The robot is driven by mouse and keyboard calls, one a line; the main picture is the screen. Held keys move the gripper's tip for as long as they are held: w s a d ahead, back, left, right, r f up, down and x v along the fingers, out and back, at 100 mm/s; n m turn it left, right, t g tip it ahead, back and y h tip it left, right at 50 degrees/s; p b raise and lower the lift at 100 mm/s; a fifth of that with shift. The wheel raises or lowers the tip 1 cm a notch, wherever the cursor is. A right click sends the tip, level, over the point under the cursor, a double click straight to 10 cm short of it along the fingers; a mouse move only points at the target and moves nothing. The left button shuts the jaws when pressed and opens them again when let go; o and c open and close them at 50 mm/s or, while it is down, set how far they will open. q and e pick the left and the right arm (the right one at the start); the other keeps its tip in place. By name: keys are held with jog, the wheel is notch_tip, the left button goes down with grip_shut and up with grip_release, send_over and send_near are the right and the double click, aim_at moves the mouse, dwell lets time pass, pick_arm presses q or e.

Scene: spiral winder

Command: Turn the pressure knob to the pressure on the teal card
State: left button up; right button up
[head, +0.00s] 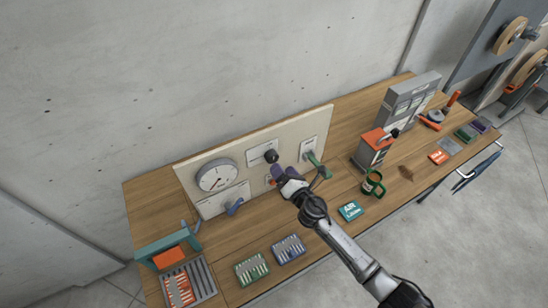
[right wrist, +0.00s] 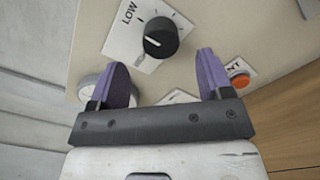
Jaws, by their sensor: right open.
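The black pressure knob (head: 270,157) is on a white plate on the upright cream panel. It shows close up in the right wrist view (right wrist: 160,38), beside the word LOW, with a white pointer line towards the picture's left. My right gripper (head: 279,173) is open and empty in front of the panel, just below the knob in the head view. In the right wrist view its purple fingers (right wrist: 163,60) are spread, with the knob beyond them and no visible contact. The teal card (head: 350,210) lies on the bench; it reads AIR, with a smaller line I cannot read surely. My left gripper is not in view.
An orange button (right wrist: 239,79) is near my right finger. A green mug (head: 373,183) stands behind the card. Trays line the front left.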

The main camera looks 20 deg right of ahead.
aim_at(275, 159)
jog(key=w, duration=0.4)
jog(key=w+a+b, duration=0.1)
jog(key=w, duration=0.1)
jog(key=shift+w, duration=0.2)
jog(key=c, duration=0.9)
